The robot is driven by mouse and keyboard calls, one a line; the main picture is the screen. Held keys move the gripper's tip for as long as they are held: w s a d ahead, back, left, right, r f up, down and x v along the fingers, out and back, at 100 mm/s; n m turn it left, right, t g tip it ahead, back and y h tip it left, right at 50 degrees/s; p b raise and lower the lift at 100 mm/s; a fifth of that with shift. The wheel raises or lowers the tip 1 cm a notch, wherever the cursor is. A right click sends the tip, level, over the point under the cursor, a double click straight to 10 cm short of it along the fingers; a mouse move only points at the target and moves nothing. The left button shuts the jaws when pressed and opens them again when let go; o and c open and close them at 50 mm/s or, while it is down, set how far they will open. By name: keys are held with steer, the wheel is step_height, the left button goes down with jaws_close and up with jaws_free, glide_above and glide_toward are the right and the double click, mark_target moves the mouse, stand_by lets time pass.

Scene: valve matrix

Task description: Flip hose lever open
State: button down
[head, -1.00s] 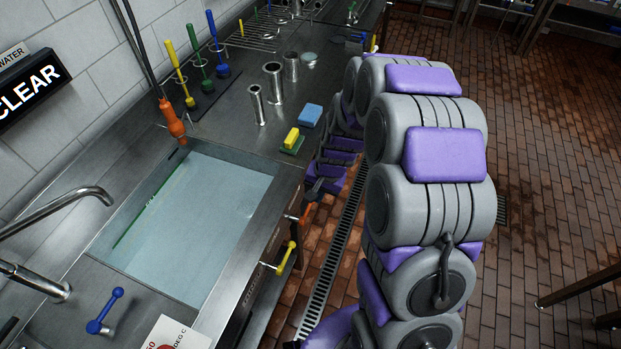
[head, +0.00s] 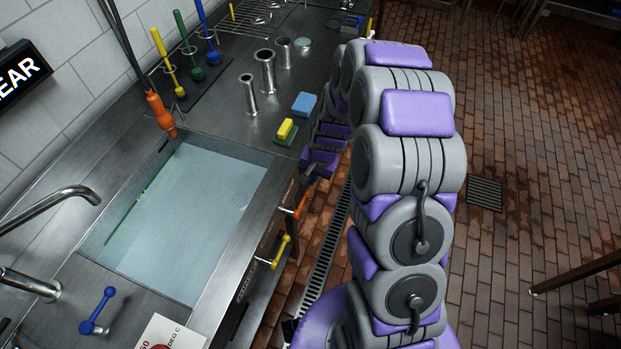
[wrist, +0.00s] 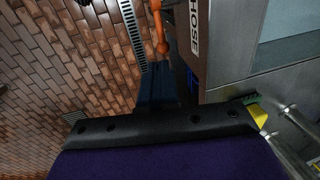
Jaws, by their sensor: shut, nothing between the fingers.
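The orange hose lever (head: 302,205) sticks out from the front panel of the sink bench. In the wrist view the orange lever (wrist: 158,25) is at the top middle, beside a dark plate reading HOSE (wrist: 193,25). My gripper (head: 308,182) is shut and empty, just behind the lever in the head view and close to the bench front. In the wrist view my dark gripper (wrist: 157,88) points up toward the lever. I cannot tell whether it touches the lever.
A yellow lever (head: 281,252) is on the same panel, nearer. The water-filled sink (head: 190,215) lies left. A yellow sponge (head: 286,129) and a blue block (head: 304,104) sit near the bench edge. A floor drain (head: 325,270) runs alongside; brick floor is open at right.

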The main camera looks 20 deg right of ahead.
mark_target(304, 199)
steer(key=f, duration=0.4)
steer(key=w+a+f+b, duration=0.1)
steer(key=f, duration=0.3)
steer(key=a+f+b, duration=0.1)
steer(key=f, duration=0.3)
steer(key=shift+w+a, duration=0.1)
steer(key=shift+w, duration=0.05)
steer(key=shift+f, duration=0.1)
